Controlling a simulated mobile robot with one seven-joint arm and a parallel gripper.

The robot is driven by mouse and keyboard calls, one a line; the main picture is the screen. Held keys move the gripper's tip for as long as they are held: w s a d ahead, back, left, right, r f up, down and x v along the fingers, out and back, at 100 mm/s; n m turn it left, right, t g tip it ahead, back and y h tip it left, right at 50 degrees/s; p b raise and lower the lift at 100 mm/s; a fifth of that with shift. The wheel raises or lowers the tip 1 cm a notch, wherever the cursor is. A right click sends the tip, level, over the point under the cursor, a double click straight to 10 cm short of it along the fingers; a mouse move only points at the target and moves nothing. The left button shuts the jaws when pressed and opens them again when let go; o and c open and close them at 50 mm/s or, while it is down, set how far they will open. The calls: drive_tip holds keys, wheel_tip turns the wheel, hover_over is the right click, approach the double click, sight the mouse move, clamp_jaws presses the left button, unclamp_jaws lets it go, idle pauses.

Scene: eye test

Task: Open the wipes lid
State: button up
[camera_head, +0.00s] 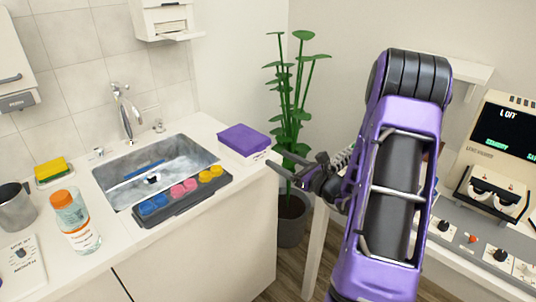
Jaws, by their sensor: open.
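A white box with a purple lid (244,138), which looks like the wipes box, stands on the counter's right end, just right of the sink. Its lid lies flat over the top and appears closed. Its white front (240,158) faces me; any print on it is too small to read. My gripper (283,168) is right of the box, near the counter's edge, and its jaws are open with nothing seen between them. One fingertip points left toward the box's lower right side; I cannot tell how far apart they are in depth. My purple arm fills the right middle.
A sink (150,172) has a black tray (180,198) of colored cups along its front. A bottle with an orange cap (68,198), a metal mug (16,208) and a sponge (51,168) are at left. A potted plant (291,215) stands behind my gripper; a console (490,160) is right.

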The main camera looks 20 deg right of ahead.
drive_tip(key=x, duration=0.5)
drive_tip(key=shift+w+a, duration=0.15)
drive_tip(key=shift+w, duration=0.2)
clamp_jaws()
idle(1.1)
